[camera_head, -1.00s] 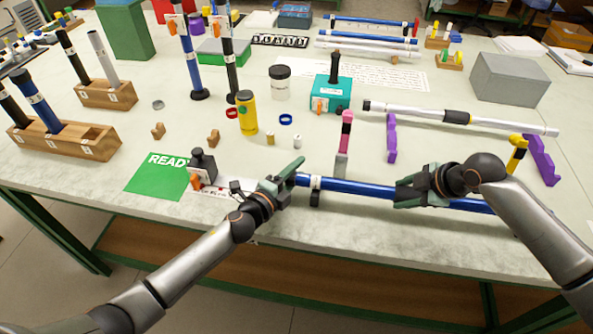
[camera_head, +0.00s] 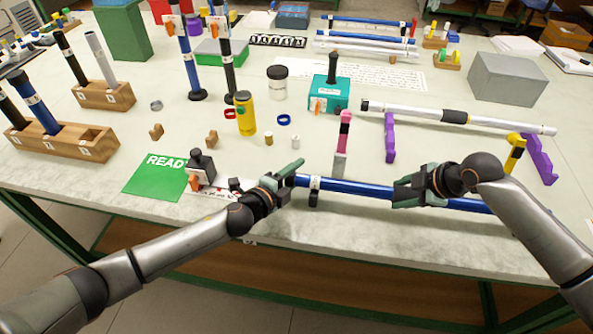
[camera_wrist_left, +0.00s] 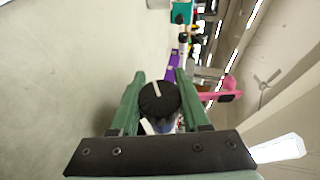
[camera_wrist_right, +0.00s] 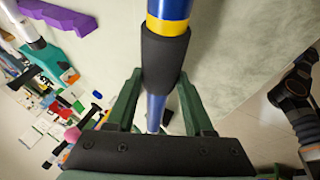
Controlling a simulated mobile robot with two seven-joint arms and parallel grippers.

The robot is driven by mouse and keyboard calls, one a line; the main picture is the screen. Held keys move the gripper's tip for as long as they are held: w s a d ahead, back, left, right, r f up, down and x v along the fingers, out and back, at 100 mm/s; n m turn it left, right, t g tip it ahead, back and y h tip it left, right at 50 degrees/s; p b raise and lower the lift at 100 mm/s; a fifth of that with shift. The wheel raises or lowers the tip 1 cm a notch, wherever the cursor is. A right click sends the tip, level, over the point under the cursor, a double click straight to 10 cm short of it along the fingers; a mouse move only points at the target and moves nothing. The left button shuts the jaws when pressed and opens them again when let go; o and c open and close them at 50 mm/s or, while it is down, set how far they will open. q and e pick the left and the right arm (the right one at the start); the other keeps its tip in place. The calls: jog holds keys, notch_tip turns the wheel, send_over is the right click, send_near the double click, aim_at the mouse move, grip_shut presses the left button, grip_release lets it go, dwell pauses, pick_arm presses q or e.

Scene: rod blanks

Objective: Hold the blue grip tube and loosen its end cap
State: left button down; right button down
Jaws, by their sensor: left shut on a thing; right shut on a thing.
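The blue grip tube (camera_head: 350,187) lies level along the front of the table, with a black sleeve and a yellow band (camera_wrist_right: 168,25) in the right wrist view. My right gripper (camera_head: 404,190) is shut on the tube; its jaws stand either side of it just at the sleeve (camera_wrist_right: 165,62). My left gripper (camera_head: 284,178) is shut on the black end cap (camera_wrist_left: 159,99) at the tube's left end. A pale line marks the cap's face. Whether the cap has turned on the tube, I cannot tell.
A pink-topped post (camera_head: 343,140) and a yellow-topped post (camera_head: 515,152) stand near the tube. A green READY mat (camera_head: 150,178) and a black-knobbed device (camera_head: 202,168) are left of my left gripper. Purple brackets (camera_head: 390,138) and a silver rod (camera_head: 415,112) lie behind.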

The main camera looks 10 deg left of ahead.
pick_arm(q)
jog(key=shift+w+a, duration=0.1)
jog(key=shift+a, duration=0.15)
jog(key=shift+c, duration=1.8)
grip_release()
jog(key=shift+d, duration=0.1)
jog(key=v, duration=1.2)
jog(key=shift+f, duration=0.3)
pick_arm(e)
jog(key=shift+f, duration=0.55)
jog(key=shift+c, duration=1)
grip_release()
